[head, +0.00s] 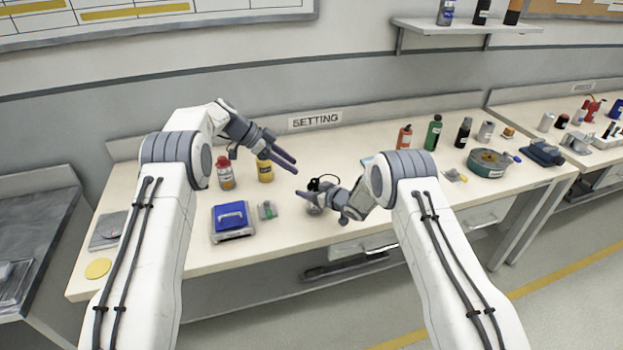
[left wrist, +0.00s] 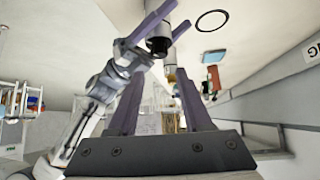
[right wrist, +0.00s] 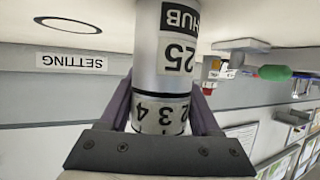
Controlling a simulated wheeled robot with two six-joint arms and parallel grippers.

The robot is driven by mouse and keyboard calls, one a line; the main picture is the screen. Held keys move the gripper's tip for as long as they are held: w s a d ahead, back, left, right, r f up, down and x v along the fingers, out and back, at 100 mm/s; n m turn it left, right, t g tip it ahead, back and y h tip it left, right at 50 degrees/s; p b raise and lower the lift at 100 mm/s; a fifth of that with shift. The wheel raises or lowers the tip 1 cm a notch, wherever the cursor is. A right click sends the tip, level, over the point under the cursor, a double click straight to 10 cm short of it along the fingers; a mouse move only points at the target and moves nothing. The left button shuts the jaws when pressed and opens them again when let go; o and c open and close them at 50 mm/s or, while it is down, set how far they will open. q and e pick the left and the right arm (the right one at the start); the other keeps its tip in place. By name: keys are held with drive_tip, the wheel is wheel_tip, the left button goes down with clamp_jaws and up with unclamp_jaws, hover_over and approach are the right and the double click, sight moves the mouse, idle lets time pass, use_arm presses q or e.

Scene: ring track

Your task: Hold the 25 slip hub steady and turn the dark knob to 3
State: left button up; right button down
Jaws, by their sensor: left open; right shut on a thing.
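The slip hub (right wrist: 166,50) is a pale cylinder marked 25 and HUB, with a band (right wrist: 160,113) of numbers 2, 3 and 4 near my right gripper's palm. My right gripper (head: 322,207) is shut on it from the side; its fingertips are partly hidden behind the cylinder. In the left wrist view the hub's dark knob (left wrist: 158,45) sits between the right fingers. My left gripper (head: 287,160) is open and empty, above and to the left of the hub, with its fingers apart from the knob. I cannot make out a pointer mark on the knob.
A yellow bottle (head: 265,169) and a red-capped bottle (head: 226,174) stand near my left gripper. A blue-topped box (head: 232,220) and a small green-and-grey item (head: 267,210) lie to the left. A SETTING sign (head: 316,120) is behind.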

sight(315, 180)
use_arm(q)
drive_tip(key=x, duration=0.9)
drive_tip(key=shift+d, duration=0.1)
clamp_jaws()
